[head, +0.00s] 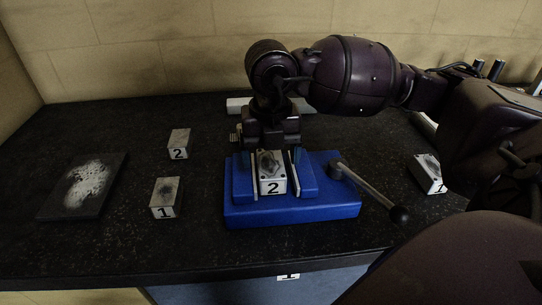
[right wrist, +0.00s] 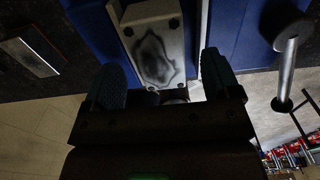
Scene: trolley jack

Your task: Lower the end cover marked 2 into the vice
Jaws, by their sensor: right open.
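A grey block marked 2 (head: 271,172), the end cover by its label, sits between the jaws of the blue vice (head: 290,211), its number facing front. In the right wrist view the cover (right wrist: 155,50) has a dark patch on top and lies between the blue jaws. My right gripper (head: 271,149) is over the back of the vice, fingers pointing down. In the right wrist view my fingers (right wrist: 165,72) are apart, one on each side of the cover's near end, with gaps visible. Whether the cover rests on the vice's floor is hidden. My left gripper is not in view.
Another block marked 2 (head: 179,143) and a block marked 1 (head: 165,196) stand left of the vice. A dark plate with a white patch (head: 88,182) lies farther left. Another block marked 1 (head: 429,172) is at right. The vice's lever (head: 362,186) sticks out rightward.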

